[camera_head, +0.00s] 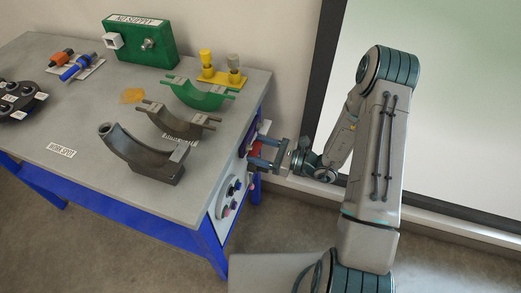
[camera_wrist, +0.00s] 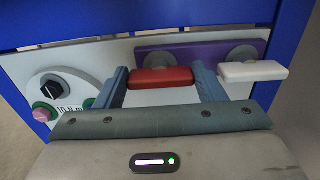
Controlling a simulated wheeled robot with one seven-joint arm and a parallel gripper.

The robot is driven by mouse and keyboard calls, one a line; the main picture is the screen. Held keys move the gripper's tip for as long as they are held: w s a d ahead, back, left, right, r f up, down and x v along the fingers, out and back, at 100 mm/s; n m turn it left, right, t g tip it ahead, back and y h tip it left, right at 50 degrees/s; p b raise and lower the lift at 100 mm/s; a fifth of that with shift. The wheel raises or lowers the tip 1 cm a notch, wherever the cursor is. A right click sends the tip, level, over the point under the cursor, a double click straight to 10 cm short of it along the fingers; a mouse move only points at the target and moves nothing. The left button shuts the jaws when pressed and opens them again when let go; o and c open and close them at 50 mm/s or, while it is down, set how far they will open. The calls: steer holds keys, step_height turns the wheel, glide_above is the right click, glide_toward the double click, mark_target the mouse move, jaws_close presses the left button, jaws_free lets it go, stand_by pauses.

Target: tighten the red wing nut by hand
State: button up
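The red wing nut (camera_wrist: 161,78) is a flat red bar on a round grey base, lying level across the wrist view. My gripper (camera_wrist: 161,84) has its two grey-blue fingers spread apart, one at each end of the red bar. No clear gap shows between the fingertips and the bar's ends, and I cannot tell whether they press on it. In the head view my gripper (camera_head: 264,153) reaches the cart's right side panel, with a bit of red (camera_head: 256,149) between its fingers.
A white wing nut (camera_wrist: 252,71) sits just right of my right finger on a purple plate (camera_wrist: 196,52). A black knob (camera_wrist: 50,87) on a white dial is at the left. The grey cart top (camera_head: 95,165) carries several clamp shells and fittings. Floor is clear in front.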

stand_by(0.3)
steer(key=m+p, duration=0.2)
steer(key=m, duration=0.2)
steer(key=shift+w+r, duration=0.1)
steer(key=shift+r, duration=0.05)
steer(key=m+p, duration=0.3)
steer(key=m, duration=0.2)
steer(key=shift+w+d, duration=0.1)
steer(key=shift+f+m+p, duration=0.2)
steer(key=shift+m+p, duration=0.6)
steer(key=shift+m, duration=1.25)
steer(key=shift+f+m+p, duration=0.15)
steer(key=shift+m+p, duration=0.6)
steer(key=shift+m, duration=1.3)
steer(key=o, duration=1)
